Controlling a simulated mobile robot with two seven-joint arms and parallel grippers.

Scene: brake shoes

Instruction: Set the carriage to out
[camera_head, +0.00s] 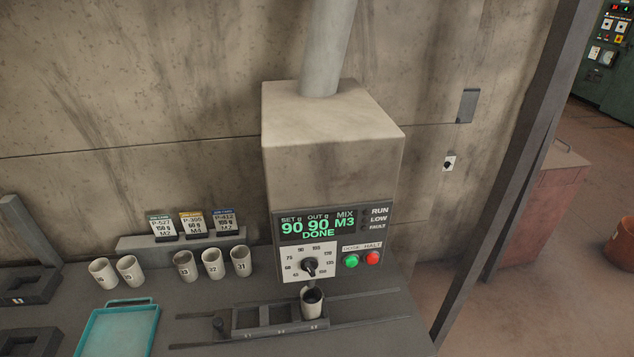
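The dark carriage (268,331) sits on rails (372,298) on the bench, in front of the grey dispenser (330,135). A small round knob (218,323) is at its left end. A pale cup (312,309) with dark contents stands in its right-hand pocket, below the dispenser's dial. The other pockets look empty. Neither of my grippers is in view.
Several numbered cups (212,264) stand left of the dispenser, before a rack of cards (195,239). A teal tray (120,325) lies at the front left. A dark post (520,150) stands right of the bench.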

